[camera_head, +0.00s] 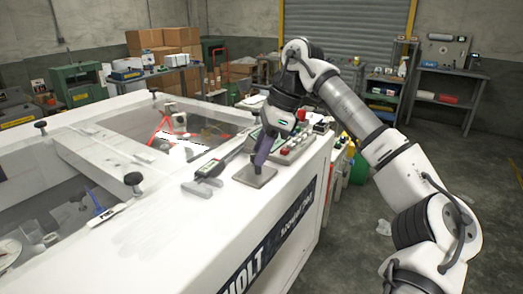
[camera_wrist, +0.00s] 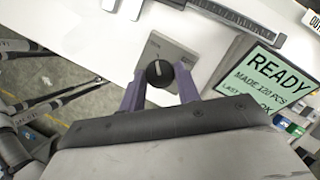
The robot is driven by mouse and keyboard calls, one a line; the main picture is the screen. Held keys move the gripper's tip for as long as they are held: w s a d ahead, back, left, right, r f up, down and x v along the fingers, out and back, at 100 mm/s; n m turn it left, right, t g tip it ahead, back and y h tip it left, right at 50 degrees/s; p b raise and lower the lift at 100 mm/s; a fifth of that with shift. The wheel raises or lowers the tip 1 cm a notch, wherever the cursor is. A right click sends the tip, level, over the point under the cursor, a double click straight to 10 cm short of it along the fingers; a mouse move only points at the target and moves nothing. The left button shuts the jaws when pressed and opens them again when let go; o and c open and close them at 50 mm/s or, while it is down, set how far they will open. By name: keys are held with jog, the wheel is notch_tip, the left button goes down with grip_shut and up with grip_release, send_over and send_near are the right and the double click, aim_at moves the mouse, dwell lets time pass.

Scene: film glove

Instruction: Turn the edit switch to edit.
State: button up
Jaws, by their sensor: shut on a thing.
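The edit switch is a round black knob (camera_wrist: 158,72) with a pale pointer line, set on a grey square plate (camera_wrist: 172,47). The plate (camera_head: 254,177) lies on the white machine top near its front edge in the head view. My gripper (camera_head: 259,163) points down at it from above, with purple fingers. In the wrist view my gripper (camera_wrist: 158,82) has one finger on each side of the knob and is shut on it. The plate's lettering is too small to read, so I cannot tell which position the pointer marks. The knob is hidden behind the fingers in the head view.
A screen reading READY (camera_wrist: 263,82) stands close to the right finger in the wrist view. A button panel (camera_head: 296,150) with red buttons is just right of my gripper in the head view.

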jog(key=m+b, duration=0.1)
jog(key=m, duration=0.1)
jog(key=m+t+b, duration=0.1)
jog(key=m, duration=0.1)
jog(key=shift+s+f+t+b, duration=0.15)
jog(key=shift+t+b, duration=0.15)
jog(key=shift+b, duration=0.05)
jog(key=m+t+b, duration=0.1)
jog(key=m, duration=0.1)
jog(key=m+h+b, duration=0.1)
jog(key=m, duration=0.1)
jog(key=shift+s+m+t+b, duration=0.15)
jog(key=shift+m+t+b, duration=0.15)
jog(key=shift+m+t, duration=0.1)
jog(key=m+b, duration=0.1)
jog(key=m+h+b, duration=0.1)
jog(key=m, duration=0.1)
jog(key=shift+s+a+m+t, duration=0.1)
jog(key=shift+a+m+t, duration=0.05)
jog(key=shift+m+t, duration=0.15)
jog(key=m, duration=0.2)
jog(key=m+h+b, duration=0.1)
jog(key=m, duration=0.1)
jog(key=shift+a+t+h, duration=0.15)
jog(key=shift+t+h, duration=0.15)
jog(key=shift+t, duration=0.1)
jog(key=shift+m, duration=0.3)
jog(key=o, duration=1)
jog(key=shift+r, duration=0.2)
